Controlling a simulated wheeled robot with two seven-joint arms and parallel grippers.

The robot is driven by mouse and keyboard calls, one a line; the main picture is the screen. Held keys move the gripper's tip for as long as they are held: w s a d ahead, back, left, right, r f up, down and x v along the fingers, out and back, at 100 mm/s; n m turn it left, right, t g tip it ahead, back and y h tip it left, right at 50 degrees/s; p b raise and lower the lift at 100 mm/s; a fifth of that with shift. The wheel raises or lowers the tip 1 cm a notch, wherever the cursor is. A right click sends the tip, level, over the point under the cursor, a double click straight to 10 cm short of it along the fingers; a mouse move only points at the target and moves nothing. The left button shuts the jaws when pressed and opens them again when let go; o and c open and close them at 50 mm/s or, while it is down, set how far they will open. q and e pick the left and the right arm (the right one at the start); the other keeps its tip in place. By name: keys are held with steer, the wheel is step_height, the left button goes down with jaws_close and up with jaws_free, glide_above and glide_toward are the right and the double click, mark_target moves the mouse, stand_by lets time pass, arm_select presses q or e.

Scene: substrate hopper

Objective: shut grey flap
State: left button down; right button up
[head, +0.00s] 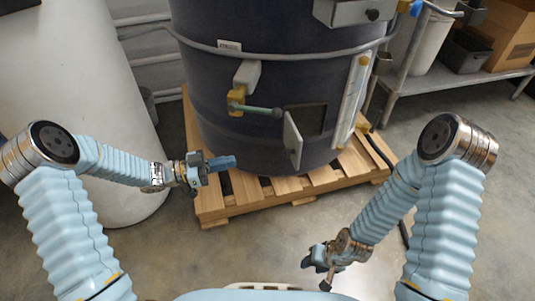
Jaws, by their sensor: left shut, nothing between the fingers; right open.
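The grey flap (292,141) stands swung out from a dark rectangular opening (306,119) low on the front of the dark blue hopper (240,75). It is hinged at the left side of the opening, and its free edge points toward me. My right gripper (315,274) is open and empty, low in the view, well below and in front of the flap.
A green-handled valve (262,111) with a yellow body juts from the hopper left of the flap. The hopper stands on a wooden pallet (285,188). A large white cylinder (75,80) stands at left. A metal shelf (440,76) with boxes is at right. The floor in front is clear.

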arm_select(q)
glide_toward(288, 142)
steer(key=s+d+r, duration=0.1)
steer(key=s+d, duration=0.2)
steer(key=d, duration=0.2)
steer(key=shift+s+r+m+g+b, duration=0.25)
steer(key=shift+s+m+g+b, duration=0.05)
steer(key=shift+s+b, duration=0.1)
steer(key=shift+d, duration=0.1)
steer(key=shift+d, duration=0.15)
